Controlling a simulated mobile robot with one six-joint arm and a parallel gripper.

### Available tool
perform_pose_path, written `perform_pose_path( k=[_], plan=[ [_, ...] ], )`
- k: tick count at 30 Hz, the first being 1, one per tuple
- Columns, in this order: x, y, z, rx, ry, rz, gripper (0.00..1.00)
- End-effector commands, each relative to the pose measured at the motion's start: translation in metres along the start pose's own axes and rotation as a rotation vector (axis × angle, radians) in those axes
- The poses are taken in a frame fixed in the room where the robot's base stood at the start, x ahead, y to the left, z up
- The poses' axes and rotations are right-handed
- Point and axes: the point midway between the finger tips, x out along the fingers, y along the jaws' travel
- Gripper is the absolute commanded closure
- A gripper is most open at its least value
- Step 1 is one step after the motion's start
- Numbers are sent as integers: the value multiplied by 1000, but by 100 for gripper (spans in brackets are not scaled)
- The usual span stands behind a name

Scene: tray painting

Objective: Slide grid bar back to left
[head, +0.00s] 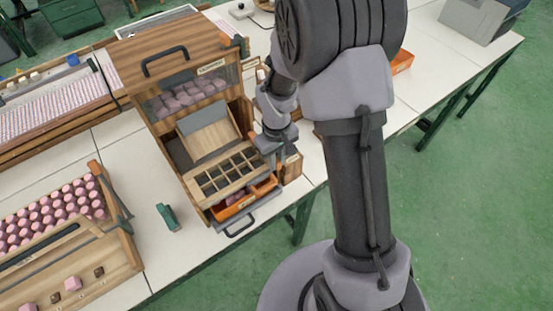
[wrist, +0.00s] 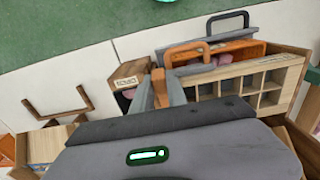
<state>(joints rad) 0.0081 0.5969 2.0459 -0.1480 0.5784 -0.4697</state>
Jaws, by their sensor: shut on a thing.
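The grid bar (head: 226,174) is a pale wooden strip of open square compartments lying across the front of a wooden cabinet (head: 168,95). In the wrist view the grid bar (wrist: 268,88) runs off to the right of my fingers. My gripper (head: 272,145) is at the bar's right end in the head view. In the wrist view my gripper (wrist: 160,88) is shut on a small orange-brown wooden piece, which looks like part of the bar's end. The exact contact is partly hidden by the fingers.
Below the bar, an orange drawer (head: 233,212) with pink things inside stands out, above a grey handle (head: 239,229). A tilted board (head: 207,137) is behind the bar. A green block (head: 168,217) lies on the white table, left of the cabinet. A rack of pink pieces (head: 95,258) is farther left.

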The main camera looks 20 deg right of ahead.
Motion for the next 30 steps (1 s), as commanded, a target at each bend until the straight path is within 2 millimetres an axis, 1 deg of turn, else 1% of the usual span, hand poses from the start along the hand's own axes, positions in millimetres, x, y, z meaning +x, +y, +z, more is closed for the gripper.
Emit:
perform_pose_path(
  k=[14,18,20,23,26,30],
  plan=[
    [0,0,0,0,1,0,100],
    [0,-7,0,-2,1,0,100],
    [0,-14,0,-3,1,0,100],
    [0,-34,-1,-5,2,0,100],
    [1,-61,-1,-7,2,0,100],
    [1,-105,0,-9,2,0,100]
  ],
)
